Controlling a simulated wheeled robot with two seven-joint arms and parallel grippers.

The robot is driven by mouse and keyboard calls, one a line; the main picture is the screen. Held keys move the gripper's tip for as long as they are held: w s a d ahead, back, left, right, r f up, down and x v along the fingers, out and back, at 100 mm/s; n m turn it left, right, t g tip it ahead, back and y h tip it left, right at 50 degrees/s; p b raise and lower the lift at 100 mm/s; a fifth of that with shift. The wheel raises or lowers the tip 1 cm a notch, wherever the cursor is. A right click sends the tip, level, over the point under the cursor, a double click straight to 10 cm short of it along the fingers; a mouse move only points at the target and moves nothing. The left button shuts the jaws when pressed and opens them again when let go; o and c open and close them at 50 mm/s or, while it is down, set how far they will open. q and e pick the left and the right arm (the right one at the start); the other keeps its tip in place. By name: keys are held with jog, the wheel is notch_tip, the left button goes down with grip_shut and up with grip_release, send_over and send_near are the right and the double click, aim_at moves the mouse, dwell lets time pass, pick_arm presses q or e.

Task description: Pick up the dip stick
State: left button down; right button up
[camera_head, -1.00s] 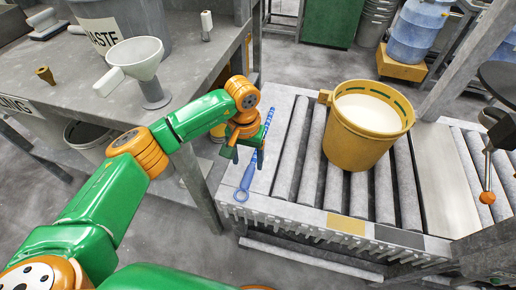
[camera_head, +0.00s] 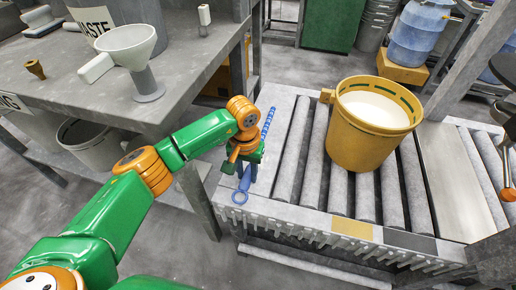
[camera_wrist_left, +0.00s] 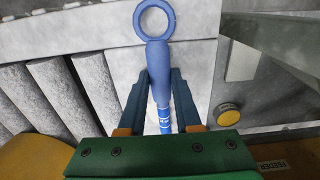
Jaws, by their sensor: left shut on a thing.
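The dip stick (camera_head: 240,197) is a blue rod with a ring at its near end and pale marks along its far part. It lies along the left side of the roller conveyor in the head view. My left gripper (camera_head: 243,172) is down over it and shut on it, just beyond the ring end. In the left wrist view the dip stick (camera_wrist_left: 157,60) runs between the two fingers of my left gripper (camera_wrist_left: 160,85), with its ring at the top. The gripper hides the rod's middle in the head view. My right gripper is not in view.
A yellow pail (camera_head: 372,125) of white liquid stands on the rollers to the right. A grey bench (camera_head: 190,85) with a white funnel (camera_head: 133,50) and a waste bin (camera_head: 120,15) is at the left. A lever with an orange knob (camera_head: 508,194) is at the right edge.

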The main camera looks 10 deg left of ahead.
pick_arm(q)
jog(key=shift+r, duration=0.1)
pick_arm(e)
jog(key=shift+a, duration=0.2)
pick_arm(q)
notch_tip(320, 180, up, 4)
jog(key=p, duration=0.3)
jog(key=shift+w+r, duration=0.1)
notch_tip(320, 180, up, 6)
jog(key=p, duration=0.3)
jog(key=shift+f+p, duration=0.2)
jog(key=shift+p, duration=0.1)
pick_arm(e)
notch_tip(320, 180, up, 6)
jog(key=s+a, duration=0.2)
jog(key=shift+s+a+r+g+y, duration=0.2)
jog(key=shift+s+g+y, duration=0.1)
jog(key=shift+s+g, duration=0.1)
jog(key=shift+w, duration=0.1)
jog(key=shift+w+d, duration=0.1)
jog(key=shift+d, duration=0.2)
